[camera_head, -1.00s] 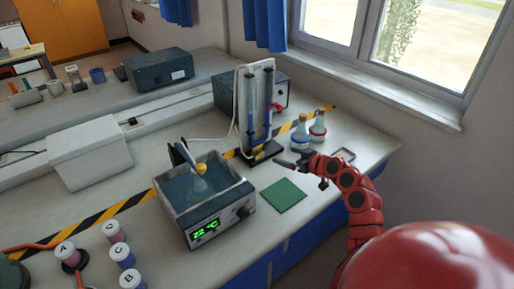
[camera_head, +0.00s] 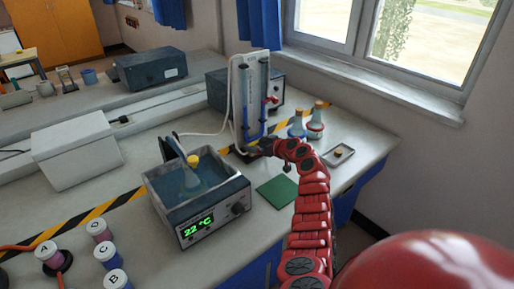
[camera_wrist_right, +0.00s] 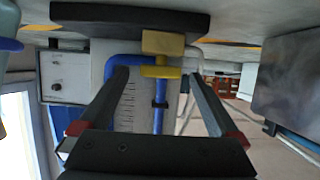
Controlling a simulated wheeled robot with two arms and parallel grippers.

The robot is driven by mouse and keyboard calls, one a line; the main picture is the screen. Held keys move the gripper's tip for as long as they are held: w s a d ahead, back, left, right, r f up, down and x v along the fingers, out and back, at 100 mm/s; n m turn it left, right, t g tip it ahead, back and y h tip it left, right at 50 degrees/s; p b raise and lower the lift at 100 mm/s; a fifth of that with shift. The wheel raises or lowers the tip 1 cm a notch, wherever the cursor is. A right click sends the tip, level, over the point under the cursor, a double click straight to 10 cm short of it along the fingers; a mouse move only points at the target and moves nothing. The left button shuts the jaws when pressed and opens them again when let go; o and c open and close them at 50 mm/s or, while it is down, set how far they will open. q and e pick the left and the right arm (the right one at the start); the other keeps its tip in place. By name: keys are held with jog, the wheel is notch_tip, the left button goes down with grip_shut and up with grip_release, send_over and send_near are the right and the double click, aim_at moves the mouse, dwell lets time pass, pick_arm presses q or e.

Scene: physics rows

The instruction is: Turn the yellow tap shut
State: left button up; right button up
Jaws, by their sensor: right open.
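The yellow tap (camera_wrist_right: 162,56) sits low on the blue-tubed glass apparatus, which shows in the head view (camera_head: 246,100). In the right wrist view, which looks upside down, the tap lies between and just beyond my two fingertips. My right gripper (camera_head: 258,148) is open at the foot of the apparatus, and it also shows in the wrist view (camera_wrist_right: 158,80). I see no contact between fingers and tap. In the head view the gripper hides most of the tap. My left gripper is not in view.
A water bath (camera_head: 200,205) reading 22 °C, holding a flask, stands left of my right arm. Two stoppered flasks (camera_head: 315,124) and a small tray (camera_head: 338,155) stand right of the apparatus. A green mat (camera_head: 277,191) lies in front. Lidded jars (camera_head: 106,252) stand at lower left.

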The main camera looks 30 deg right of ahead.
jog(key=shift+w+a, duration=0.1)
jog(key=shift+w, duration=0.05)
jog(key=c, duration=1.4)
jog(key=shift+o, duration=0.2)
jog(key=m+h+p, duration=0.1)
jog(key=h+p, duration=0.1)
jog(key=p, duration=0.2)
jog(key=a+m+h+p, duration=0.1)
jog(key=m+h+p, duration=0.1)
jog(key=p, duration=0.3)
jog(key=m+g+h+p, duration=0.1)
jog(key=m+h+p, duration=0.1)
jog(key=p, duration=0.2)
jog(key=shift+a+r+p, duration=0.15)
jog(key=shift+r+p, duration=0.15)
jog(key=shift+p, duration=0.05)
jog(key=shift+w+a+f+m+g+h+p, duration=0.15)
jog(key=shift+m+g+h+p, duration=0.1)
jog(key=shift+m+h+p, duration=0.35)
jog(key=shift+s+d+f+m+g+h+p, duration=0.15)
jog(key=shift+m+g+h+p, duration=0.1)
jog(key=shift+m+h+p, duration=0.3)
jog(key=shift+w+r, duration=0.1)
jog(key=shift+w, duration=0.05)
jog(key=shift+a+f, duration=0.1)
jog(key=shift+f, duration=0.1)
